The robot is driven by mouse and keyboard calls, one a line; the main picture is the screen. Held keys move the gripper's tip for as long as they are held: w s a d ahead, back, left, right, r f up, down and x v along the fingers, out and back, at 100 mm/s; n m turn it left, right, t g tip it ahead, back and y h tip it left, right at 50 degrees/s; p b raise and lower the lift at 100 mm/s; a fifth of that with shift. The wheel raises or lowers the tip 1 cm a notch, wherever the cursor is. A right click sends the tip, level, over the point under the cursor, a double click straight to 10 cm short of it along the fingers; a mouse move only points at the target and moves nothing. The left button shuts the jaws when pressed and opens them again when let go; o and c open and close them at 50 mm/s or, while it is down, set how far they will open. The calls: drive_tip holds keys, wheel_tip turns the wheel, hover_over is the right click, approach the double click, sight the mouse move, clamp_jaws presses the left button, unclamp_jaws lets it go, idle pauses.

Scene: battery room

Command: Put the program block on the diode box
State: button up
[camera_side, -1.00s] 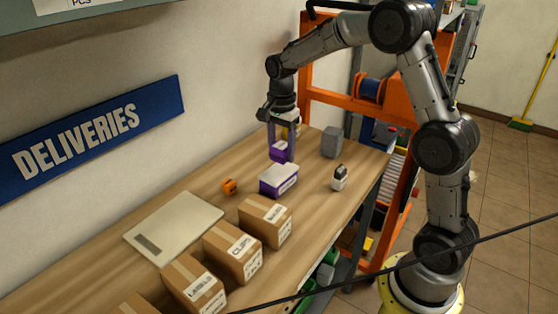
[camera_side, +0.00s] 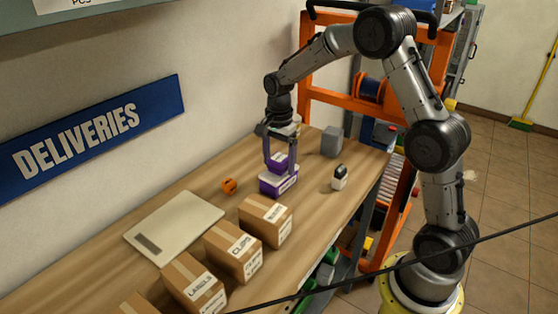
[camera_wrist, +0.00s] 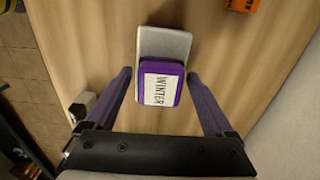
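The program block, a purple block (camera_side: 279,161) with a white label reading WINTER, rests on the diode box, a purple box (camera_side: 278,186) with a pale top. In the wrist view the block (camera_wrist: 159,84) covers the near end of the box, and the box's pale top (camera_wrist: 166,43) shows beyond it. My gripper (camera_side: 280,170) is around the block with its two purple fingers apart. In the wrist view my gripper (camera_wrist: 160,76) shows narrow gaps between the fingers and the block's sides, so it is open.
An orange item (camera_side: 229,186) lies left of the box, near a pale flat panel (camera_side: 173,227). Several cardboard boxes (camera_side: 265,221) line the front. A white and black stamp-like item (camera_side: 340,178) and a grey block (camera_side: 332,142) stand to the right.

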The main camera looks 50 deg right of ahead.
sight(279, 157)
wheel_tip(279, 157, up, 13)
drive_tip(key=s+a+r+n+t, duration=0.2)
drive_tip(key=s+a+r+n, duration=0.1)
drive_tip(key=s+n, duration=0.3)
drive_tip(key=s+a+r+n+t, duration=0.1)
drive_tip(key=s+a+r+n, duration=0.2)
drive_tip(key=s, duration=0.5)
drive_tip(key=s+a+f+n+t, duration=0.1)
drive_tip(key=s+a+f+n, duration=0.1)
drive_tip(key=s+n, duration=0.2)
drive_tip(key=s+a+f+n+t, duration=0.1)
drive_tip(key=s+a+f+n, duration=0.1)
drive_tip(key=s+n, duration=0.3)
drive_tip(key=s+f, duration=0.1)
drive_tip(key=s, duration=0.3)
drive_tip(key=shift+t, duration=0.3)
